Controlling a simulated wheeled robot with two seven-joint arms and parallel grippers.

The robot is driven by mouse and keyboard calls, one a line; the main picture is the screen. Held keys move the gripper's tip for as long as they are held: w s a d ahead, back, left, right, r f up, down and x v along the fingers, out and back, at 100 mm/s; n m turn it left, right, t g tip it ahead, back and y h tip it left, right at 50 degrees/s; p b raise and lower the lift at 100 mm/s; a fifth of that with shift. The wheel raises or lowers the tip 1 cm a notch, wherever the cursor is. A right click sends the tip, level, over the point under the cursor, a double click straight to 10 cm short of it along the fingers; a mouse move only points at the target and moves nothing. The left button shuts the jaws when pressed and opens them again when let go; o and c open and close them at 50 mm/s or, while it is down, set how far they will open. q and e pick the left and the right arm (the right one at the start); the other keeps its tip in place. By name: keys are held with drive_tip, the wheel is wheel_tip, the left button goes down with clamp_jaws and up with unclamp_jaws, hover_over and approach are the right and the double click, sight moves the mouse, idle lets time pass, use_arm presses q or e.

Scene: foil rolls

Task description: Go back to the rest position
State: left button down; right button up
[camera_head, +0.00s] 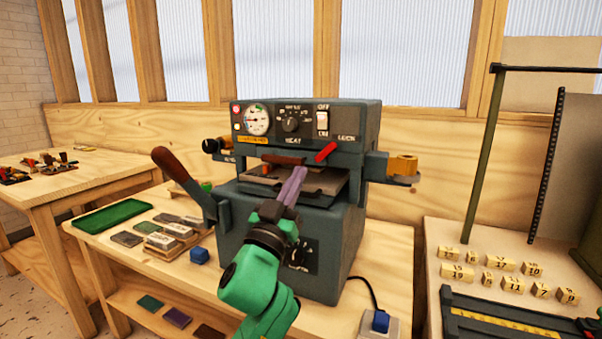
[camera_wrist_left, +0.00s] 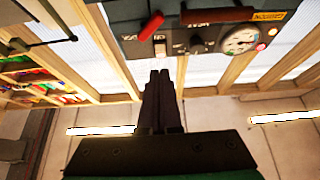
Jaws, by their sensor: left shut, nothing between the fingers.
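My left gripper (camera_head: 290,190) is in front of the dark grey-green press machine (camera_head: 340,240), its purple-grey fingers pointing up toward the machine's slot. The fingers are together with nothing between them. In the left wrist view the shut fingers (camera_wrist_left: 160,92) point toward the machine's control panel (camera_wrist_left: 205,28), which shows upside down with its red lever (camera_wrist_left: 151,27) and gauge. I cannot tell whether the fingertips touch the machine. My right gripper is not in view.
Numbered yellow blocks (camera_head: 500,262) lie on the right table. Another table (camera_head: 70,190) stands far left.

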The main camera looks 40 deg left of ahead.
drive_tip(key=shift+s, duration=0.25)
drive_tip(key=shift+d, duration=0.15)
